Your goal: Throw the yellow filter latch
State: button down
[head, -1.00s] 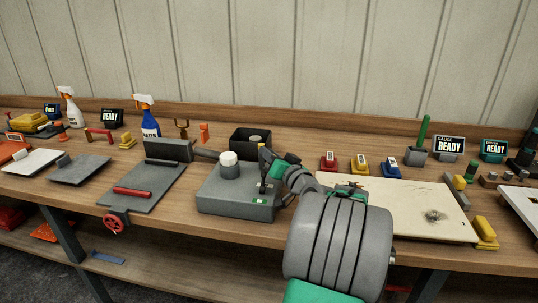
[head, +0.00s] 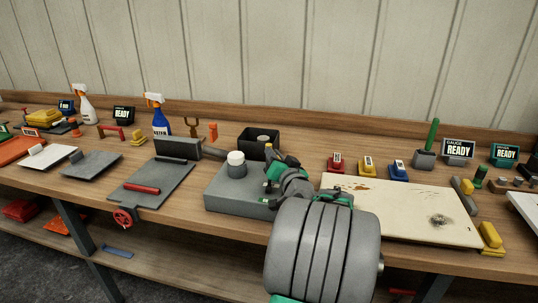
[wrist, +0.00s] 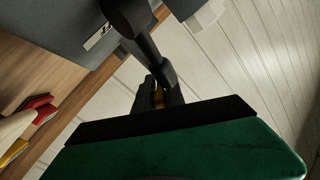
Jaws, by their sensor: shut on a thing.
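The yellow filter latch (wrist: 158,97) shows as a small yellow piece between my fingers in the wrist view. A dark lever arm (wrist: 143,45) runs from a grey body to my fingertips. My gripper (wrist: 160,88) is shut on the latch, and its fingers hide most of it. In the head view my gripper (head: 270,153) is above the right part of a grey box (head: 228,203) with a white-capped post (head: 236,162). A little yellow shows at the fingertips there. My arm hides the box's right side.
A black open bin (head: 258,138) stands behind the box. A cream board (head: 400,208) lies to the right, with red, yellow and blue blocks (head: 367,167) behind it. A dark plate with a red bar (head: 142,189) lies to the left.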

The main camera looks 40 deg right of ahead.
jog(key=c, duration=1.4)
grip_release()
jog(key=shift+s, duration=0.1)
jog(key=shift+s+a, duration=0.1)
jog(key=shift+s, duration=0.3)
jog(key=b+v, duration=0.1)
jog(key=v, duration=0.5)
jog(key=shift+s+a, duration=0.3)
jog(key=shift+s, duration=0.05)
jog(key=shift+c, duration=0.3)
